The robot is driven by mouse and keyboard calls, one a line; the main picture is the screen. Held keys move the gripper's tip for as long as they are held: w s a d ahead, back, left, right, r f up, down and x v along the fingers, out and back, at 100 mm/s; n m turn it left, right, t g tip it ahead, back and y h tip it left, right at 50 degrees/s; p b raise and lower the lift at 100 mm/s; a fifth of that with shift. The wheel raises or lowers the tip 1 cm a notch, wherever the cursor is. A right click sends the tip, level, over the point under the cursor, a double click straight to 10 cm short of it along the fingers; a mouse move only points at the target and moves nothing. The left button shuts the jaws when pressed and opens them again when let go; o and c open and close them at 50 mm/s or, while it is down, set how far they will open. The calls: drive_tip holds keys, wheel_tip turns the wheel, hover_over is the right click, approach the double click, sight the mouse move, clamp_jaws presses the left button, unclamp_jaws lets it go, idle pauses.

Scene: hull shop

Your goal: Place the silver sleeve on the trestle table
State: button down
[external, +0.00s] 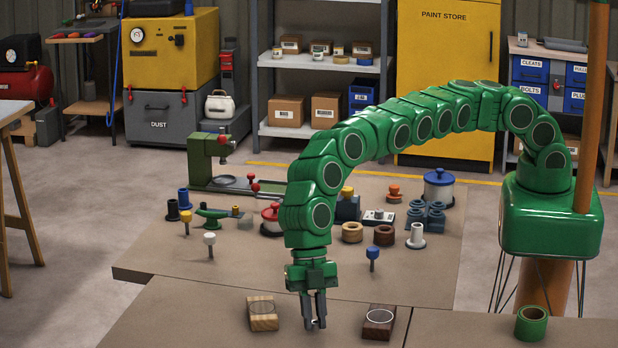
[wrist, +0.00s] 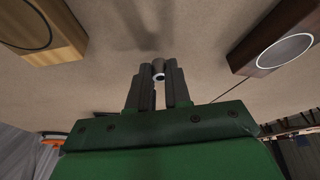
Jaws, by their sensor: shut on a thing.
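My gripper (external: 313,322) hangs down over the brown bench top in the external view. Its jaws are shut on a small grey, silver-looking sleeve (wrist: 158,71), whose round end shows between the fingertips in the wrist view. In the external view the sleeve is mostly hidden by the fingers. The gripper is between a light wood block and a dark wood block, apart from both. A table with a pale top and wooden trestle-like legs (external: 13,112) stands at the far left edge, only partly in view.
The light block (external: 263,324) has a dark ring marking; the dark block (external: 378,330) has a pale one. Several small parts, including a blue-topped peg (external: 373,254) and a white flanged piece (external: 416,240), stand behind. A green ring (external: 531,323) sits at right.

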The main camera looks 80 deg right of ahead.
drive_tip(key=shift+f, duration=0.6)
drive_tip(key=shift+f, duration=0.15)
drive_tip(key=c, duration=1.1)
unclamp_jaws()
drive_tip(key=v, duration=1.2)
